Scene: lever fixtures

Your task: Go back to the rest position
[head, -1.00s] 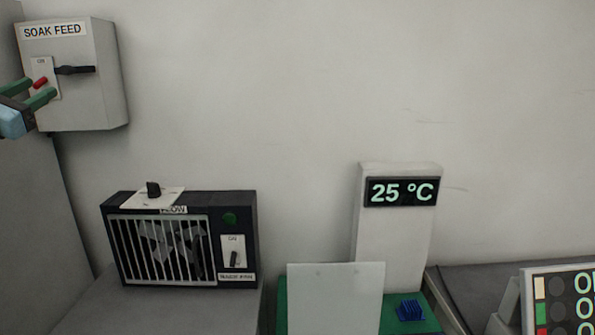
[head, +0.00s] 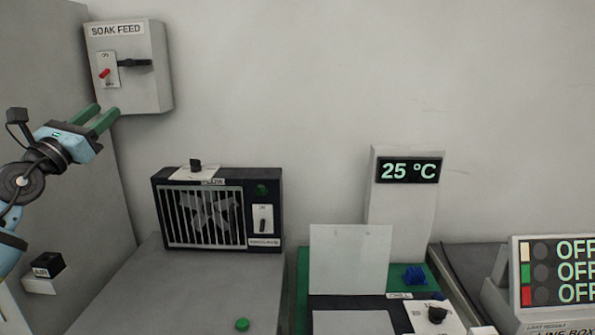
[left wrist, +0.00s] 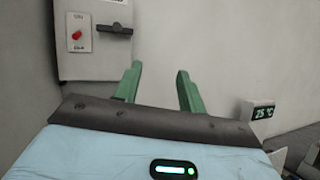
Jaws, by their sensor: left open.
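My left gripper (head: 101,116) has green fingers that stand apart with nothing between them. It is just below and left of the grey SOAK FEED box (head: 152,75) on the wall in the head view. My right gripper is in neither view.
A black fan unit (head: 218,210) stands on a grey bench (head: 150,290) below. A display reading 25 °C (head: 408,170) stands at centre right, beside a white panel (head: 350,259). A screen with OFF lines (head: 570,272) is at far right. The wall between is clear.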

